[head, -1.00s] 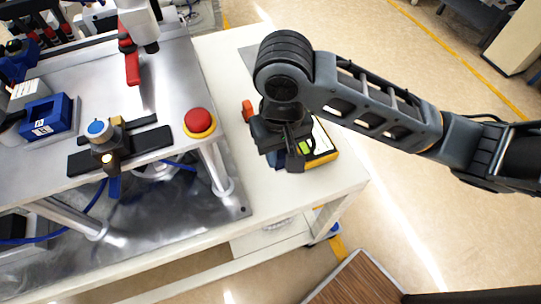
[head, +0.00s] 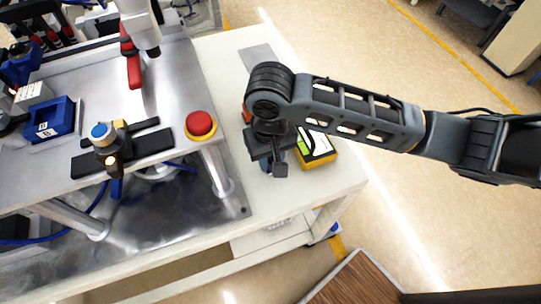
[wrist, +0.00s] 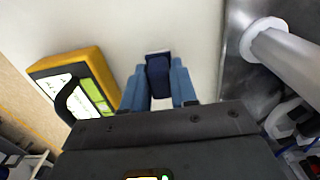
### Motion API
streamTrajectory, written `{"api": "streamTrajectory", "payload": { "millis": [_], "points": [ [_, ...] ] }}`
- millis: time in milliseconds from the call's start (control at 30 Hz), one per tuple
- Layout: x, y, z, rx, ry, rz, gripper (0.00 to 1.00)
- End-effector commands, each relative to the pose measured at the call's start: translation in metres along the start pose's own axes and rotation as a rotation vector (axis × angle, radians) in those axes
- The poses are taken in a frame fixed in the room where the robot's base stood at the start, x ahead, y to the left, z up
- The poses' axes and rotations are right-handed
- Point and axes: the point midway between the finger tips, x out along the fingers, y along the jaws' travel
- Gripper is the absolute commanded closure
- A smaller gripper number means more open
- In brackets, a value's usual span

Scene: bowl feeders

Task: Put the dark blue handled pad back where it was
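The dark blue handled pad (wrist: 158,74) shows in the wrist view between the two blue fingertips of my gripper (wrist: 158,84). Both fingers touch its sides, with no gap seen. Bare pale tabletop shows around it, and I cannot tell whether it touches the table. In the head view my gripper (head: 270,166) is over the pale table, just left of a yellow device, and the pad is hidden there by the gripper and wrist.
The yellow device (head: 318,158) with a white and green face lies close beside my gripper; the wrist view shows it at left (wrist: 96,65). A metal workstation with a red stop button (head: 200,124) stands to the left. A flat grey plate (head: 257,57) lies farther back on the table.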

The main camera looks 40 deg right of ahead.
Motion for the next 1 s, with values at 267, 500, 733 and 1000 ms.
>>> {"api": "streamTrajectory", "payload": {
  "millis": [267, 500, 733, 1000],
  "points": [
    [0.000, 0.000, 0.000, 0.000, 0.000, 0.000, 0.47],
    [-0.001, 0.000, 0.000, 0.000, 0.000, 0.000, 0.47],
    [-0.024, -0.001, 0.000, -0.001, 0.002, -0.002, 0.47],
    [-0.080, -0.001, 0.000, -0.003, 0.002, -0.003, 0.47]
  ]
}}
